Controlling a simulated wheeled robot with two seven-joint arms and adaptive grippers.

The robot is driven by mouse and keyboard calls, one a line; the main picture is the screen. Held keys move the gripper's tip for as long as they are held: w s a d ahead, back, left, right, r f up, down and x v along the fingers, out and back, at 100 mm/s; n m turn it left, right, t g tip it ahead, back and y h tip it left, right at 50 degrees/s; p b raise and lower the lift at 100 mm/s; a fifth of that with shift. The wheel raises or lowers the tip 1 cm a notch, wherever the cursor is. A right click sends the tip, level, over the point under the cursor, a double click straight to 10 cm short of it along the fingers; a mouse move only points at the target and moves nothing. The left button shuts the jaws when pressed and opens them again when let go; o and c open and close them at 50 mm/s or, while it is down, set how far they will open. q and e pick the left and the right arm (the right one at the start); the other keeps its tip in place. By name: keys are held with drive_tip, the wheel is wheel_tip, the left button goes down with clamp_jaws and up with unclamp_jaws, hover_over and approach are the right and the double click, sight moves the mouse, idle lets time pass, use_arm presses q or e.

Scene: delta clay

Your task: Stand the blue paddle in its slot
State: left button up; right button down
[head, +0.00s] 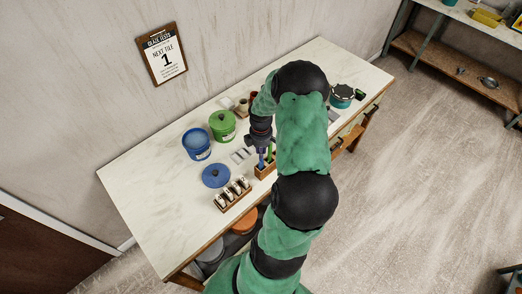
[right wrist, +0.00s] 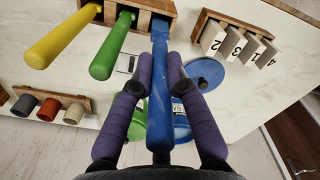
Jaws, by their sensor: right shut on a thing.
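The blue paddle (right wrist: 160,105) is between the purple fingers of my right gripper (right wrist: 157,78), which is shut on it. Its far end meets the wooden slot block (right wrist: 142,20) at the right-hand slot; how deep it sits I cannot tell. A yellow paddle (right wrist: 50,40) and a green paddle (right wrist: 112,45) stand in the other slots. In the head view my right gripper (head: 262,146) is over the block (head: 263,174), beside the green paddle (head: 270,154). My arm hides part of the block there. My left gripper is not in view.
A wooden rack of numbered tiles (head: 221,205) stands near the block. A blue lid (head: 216,175), a blue tub (head: 197,146) and a green tub (head: 222,130) are to the left. A teal pot (head: 341,96) stands at the right. The table's left end is clear.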

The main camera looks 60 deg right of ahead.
drive_tip(key=shift+f+b, duration=1.75)
drive_tip(key=shift+f, duration=0.75)
idle(0.9)
drive_tip(key=c, duration=1.2)
unclamp_jaws()
drive_tip(key=shift+o, duration=0.2)
drive_tip(key=shift+r, duration=0.1)
drive_tip(key=shift+r+p, duration=2.65)
drive_tip(key=shift+r, duration=0.8)
